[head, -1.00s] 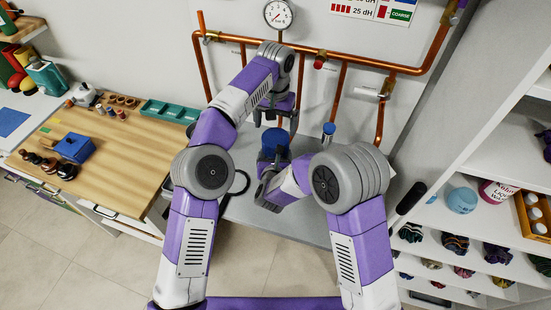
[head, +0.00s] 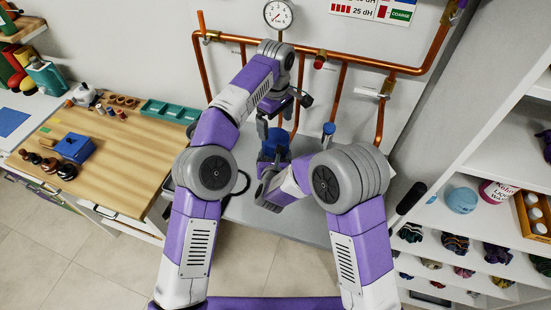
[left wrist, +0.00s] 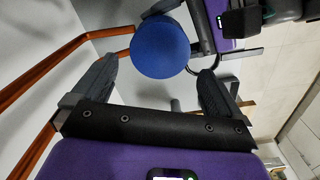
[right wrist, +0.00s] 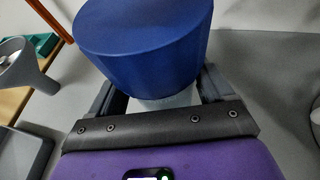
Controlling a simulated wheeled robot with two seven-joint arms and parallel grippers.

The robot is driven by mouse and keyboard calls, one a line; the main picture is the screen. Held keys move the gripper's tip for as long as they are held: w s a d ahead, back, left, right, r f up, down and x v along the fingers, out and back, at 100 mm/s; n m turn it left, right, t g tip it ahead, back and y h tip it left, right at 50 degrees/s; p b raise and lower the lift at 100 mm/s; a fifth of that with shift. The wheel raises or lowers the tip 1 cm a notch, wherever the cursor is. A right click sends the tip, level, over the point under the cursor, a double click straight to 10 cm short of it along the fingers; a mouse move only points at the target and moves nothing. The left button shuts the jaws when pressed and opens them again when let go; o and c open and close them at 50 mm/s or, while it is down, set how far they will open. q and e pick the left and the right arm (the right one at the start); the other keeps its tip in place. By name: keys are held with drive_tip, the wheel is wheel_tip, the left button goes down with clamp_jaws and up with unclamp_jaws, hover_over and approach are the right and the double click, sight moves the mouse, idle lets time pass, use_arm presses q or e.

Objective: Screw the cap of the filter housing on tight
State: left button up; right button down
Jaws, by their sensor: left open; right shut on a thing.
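The blue cap (head: 275,141) sits on top of the filter housing, over the grey bench. It shows as a round blue disc (left wrist: 160,47) in the left wrist view. In the right wrist view the cap (right wrist: 145,35) is above a pale housing body (right wrist: 165,101), mostly hidden. My right gripper (right wrist: 160,95) is shut on the housing body below the cap. My left gripper (head: 274,122) is at the cap from above, open. In the left wrist view its fingers (left wrist: 158,68) stand on either side of the cap, with gaps showing. The cap's thread is hidden.
Copper pipes (head: 340,90) and a pressure gauge (head: 278,14) are on the wall behind. A smaller blue-topped item (head: 329,129) stands right of the cap. A wooden worktop (head: 110,140) is at left, shelves (head: 440,235) at right. The grey bench (head: 290,228) is clear in front.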

sight(276, 137)
idle(0.3)
use_arm(q)
drive_tip(key=shift+f, duration=4.05)
drive_tip(key=shift+c, duration=0.5)
